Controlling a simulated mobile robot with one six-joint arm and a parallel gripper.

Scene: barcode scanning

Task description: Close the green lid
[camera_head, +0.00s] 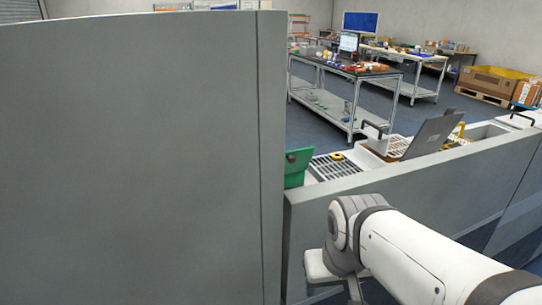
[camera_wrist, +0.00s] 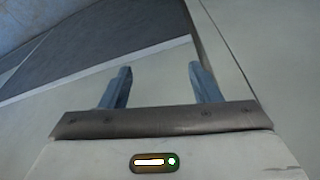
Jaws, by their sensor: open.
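The green lid (camera_head: 298,167) stands raised at the left end of the counter-like unit in the head view, partly hidden behind the tall grey panel. A dark round knob shows on it. My gripper shows in the wrist view (camera_wrist: 160,84) with its two blue-grey fingers apart and nothing between them. It faces plain grey surfaces there, and the lid is not in that view. In the head view my white arm reaches in at the lower right, in front of the low grey wall, and the gripper's fingers cannot be made out.
The tall grey panel (camera_head: 130,160) fills the left of the head view. The low grey wall (camera_head: 430,178) runs right from it. Behind it are a white grate (camera_head: 335,167) with a yellow item and a raised grey lid (camera_head: 432,132). Workbenches stand farther back.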

